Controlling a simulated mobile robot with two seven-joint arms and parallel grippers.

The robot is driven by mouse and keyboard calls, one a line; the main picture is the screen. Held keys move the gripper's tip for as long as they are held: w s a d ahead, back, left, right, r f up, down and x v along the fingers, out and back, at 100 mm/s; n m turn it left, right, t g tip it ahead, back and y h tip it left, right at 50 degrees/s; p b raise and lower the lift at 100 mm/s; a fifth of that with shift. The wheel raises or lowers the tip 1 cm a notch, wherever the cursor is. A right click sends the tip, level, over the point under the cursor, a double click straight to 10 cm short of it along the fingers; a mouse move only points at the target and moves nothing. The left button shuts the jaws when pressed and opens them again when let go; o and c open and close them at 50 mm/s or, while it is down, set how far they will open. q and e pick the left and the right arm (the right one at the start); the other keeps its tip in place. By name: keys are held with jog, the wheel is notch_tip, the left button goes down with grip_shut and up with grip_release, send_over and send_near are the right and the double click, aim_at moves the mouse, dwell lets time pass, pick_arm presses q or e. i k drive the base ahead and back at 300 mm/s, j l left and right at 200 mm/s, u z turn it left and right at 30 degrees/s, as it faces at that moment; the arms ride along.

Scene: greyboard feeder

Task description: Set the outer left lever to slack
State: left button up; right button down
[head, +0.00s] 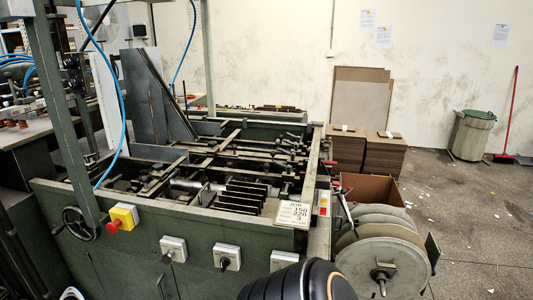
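The green feeder machine (110,258) fills the left and middle of the head view. Several dark bars and rods (265,150) lie across its open bed, and a red-tipped handle (330,163) sticks out at its right side. I cannot tell which part is the outer left lever, nor its setting. The front panel carries a grey rotary switch (173,248) and a second one (226,257). Neither of my grippers is in view.
A black handwheel (80,223) and a yellow box with a red button (122,216) sit at the front left. A large grey reel (382,265) stands at the right front. Board stacks (384,155) and a bin (472,135) stand behind. The floor at right is mostly free.

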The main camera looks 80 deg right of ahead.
aim_at(289, 168)
jog(key=k+l, duration=0.25)
jog(key=l, duration=0.2)
jog(key=k+l, duration=0.25)
jog(key=l, duration=0.2)
jog(key=k+l, duration=0.25)
jog(key=l, duration=0.2)
jog(key=k+l, duration=0.25)
jog(key=l, duration=0.2)
jog(key=k+l, duration=0.25)
jog(key=l, duration=0.2)
jog(key=k+l, duration=0.25)
jog(key=l, duration=0.2)
jog(key=k+l, duration=0.25)
jog(key=l, duration=0.2)
jog(key=k+l, duration=0.25)
jog(key=l, duration=0.2)
